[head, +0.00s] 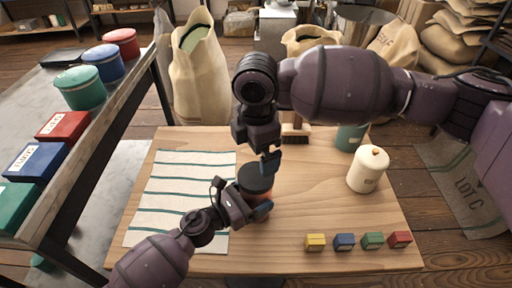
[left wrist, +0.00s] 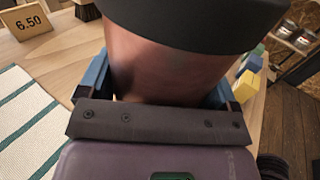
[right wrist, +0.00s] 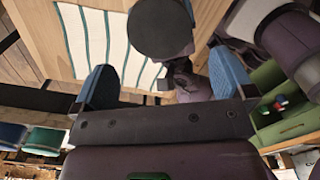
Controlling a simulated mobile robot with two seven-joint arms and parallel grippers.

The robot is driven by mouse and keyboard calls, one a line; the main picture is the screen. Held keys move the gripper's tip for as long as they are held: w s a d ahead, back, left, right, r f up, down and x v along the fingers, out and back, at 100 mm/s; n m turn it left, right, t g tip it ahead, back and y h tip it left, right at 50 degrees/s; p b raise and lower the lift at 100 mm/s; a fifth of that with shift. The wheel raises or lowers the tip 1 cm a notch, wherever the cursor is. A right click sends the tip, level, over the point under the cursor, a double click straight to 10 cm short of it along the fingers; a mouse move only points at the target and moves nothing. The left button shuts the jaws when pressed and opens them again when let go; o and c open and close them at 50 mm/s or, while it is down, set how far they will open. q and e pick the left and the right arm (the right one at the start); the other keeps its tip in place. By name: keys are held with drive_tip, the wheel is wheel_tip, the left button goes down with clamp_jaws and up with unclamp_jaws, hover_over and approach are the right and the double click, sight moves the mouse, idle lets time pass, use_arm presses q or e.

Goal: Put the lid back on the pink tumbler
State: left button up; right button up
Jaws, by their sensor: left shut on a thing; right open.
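The pink tumbler (head: 267,196) stands on the wooden table, mostly hidden by my grippers in the head view. Its pink side (left wrist: 165,65) fills the left wrist view. The dark round lid (head: 256,177) sits on top of the tumbler; it also shows in the left wrist view (left wrist: 200,22) and from above in the right wrist view (right wrist: 160,28). I cannot tell whether it is fully seated. My left gripper (head: 250,203) is shut around the tumbler's body. My right gripper (head: 268,163) is open and empty, pointing down just above the lid.
A striped cloth (head: 185,200) lies left of the tumbler. A cream canister (head: 367,170), a green cup (head: 350,137) and a brush (head: 296,133) stand behind and right. Several small coloured boxes (head: 344,241) line the front right. A side table (head: 104,122) with tins is at left.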

sight(256, 175)
drive_tip(key=n, duration=0.3)
drive_tip(key=shift+a+n, duration=0.15)
drive_tip(key=shift+n, duration=0.15)
drive_tip(key=shift+f, duration=4)
drive_tip(key=shift+c, duration=0.3)
drive_tip(key=c, duration=0.6)
drive_tip(key=o, duration=0.7)
drive_tip(key=shift+c, duration=0.2)
drive_tip(key=shift+r, duration=0.1)
wheel_tip(256, 175, up, 12)
